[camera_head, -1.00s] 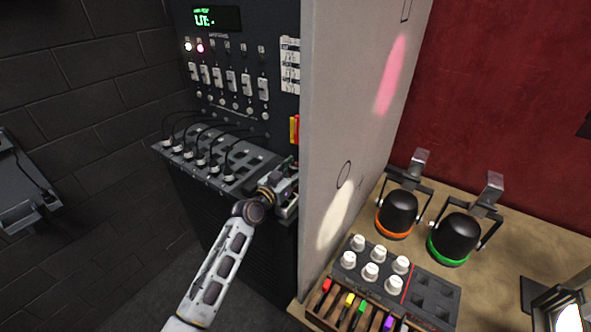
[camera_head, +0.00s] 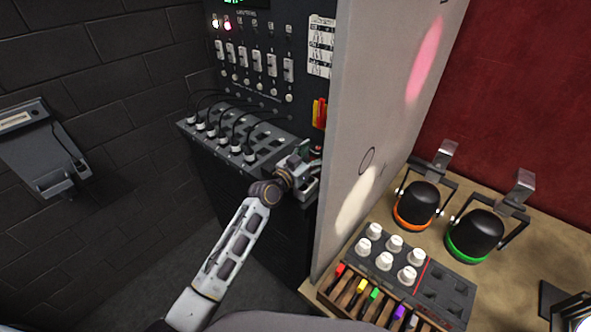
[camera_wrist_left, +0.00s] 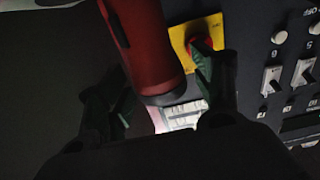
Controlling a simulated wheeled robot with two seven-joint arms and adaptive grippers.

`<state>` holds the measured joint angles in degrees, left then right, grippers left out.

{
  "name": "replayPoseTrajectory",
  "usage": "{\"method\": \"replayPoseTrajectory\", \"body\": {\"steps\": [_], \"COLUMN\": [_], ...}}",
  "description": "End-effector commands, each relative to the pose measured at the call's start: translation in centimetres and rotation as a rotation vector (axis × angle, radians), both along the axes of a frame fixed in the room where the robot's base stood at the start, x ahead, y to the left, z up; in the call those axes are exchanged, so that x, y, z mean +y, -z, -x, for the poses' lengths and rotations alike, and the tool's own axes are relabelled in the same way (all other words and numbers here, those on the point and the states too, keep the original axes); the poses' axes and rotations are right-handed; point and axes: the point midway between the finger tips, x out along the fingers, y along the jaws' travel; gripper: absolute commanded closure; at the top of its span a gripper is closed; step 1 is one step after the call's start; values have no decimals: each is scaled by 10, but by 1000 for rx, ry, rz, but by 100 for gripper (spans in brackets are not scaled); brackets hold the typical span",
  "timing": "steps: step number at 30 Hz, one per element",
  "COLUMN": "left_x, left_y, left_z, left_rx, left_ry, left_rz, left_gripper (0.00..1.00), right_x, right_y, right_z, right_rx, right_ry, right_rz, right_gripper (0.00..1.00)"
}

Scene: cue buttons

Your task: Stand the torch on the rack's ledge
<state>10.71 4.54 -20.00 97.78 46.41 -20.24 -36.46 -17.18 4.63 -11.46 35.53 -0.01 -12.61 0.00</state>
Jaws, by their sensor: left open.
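In the left wrist view the torch (camera_wrist_left: 152,50) is a red cylinder with a dark end, between the open fingers of my left gripper (camera_wrist_left: 165,98). Dark gaps show between it and the fingers. In the head view my left gripper (camera_head: 308,172) is at the right end of the rack's ledge (camera_head: 272,153), close to the grey partition. The torch's foot and its contact with the ledge are hidden there. The rack (camera_head: 262,85) is black, with white sliders and several cables plugged into the ledge. My right gripper is out of view.
A yellow plate (camera_wrist_left: 178,38) with a red button (camera_wrist_left: 203,46) is beside the torch. The tall grey partition (camera_head: 375,110) stands just right of the gripper. Beyond it a wooden table (camera_head: 505,275) holds lamps and a knob panel (camera_head: 405,262). A grey wall bracket (camera_head: 40,150) is at left.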

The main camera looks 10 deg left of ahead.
Motion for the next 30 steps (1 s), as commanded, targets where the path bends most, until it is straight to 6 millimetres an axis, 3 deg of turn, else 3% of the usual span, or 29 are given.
{"method": "replayPoseTrajectory", "body": {"steps": [30], "left_x": [56], "left_y": [2], "left_z": [85], "left_rx": [1], "left_ry": [0], "left_rz": [-2], "left_gripper": [34], "right_x": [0], "right_y": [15], "right_z": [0], "right_rx": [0], "right_ry": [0], "right_rz": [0], "right_gripper": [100]}}
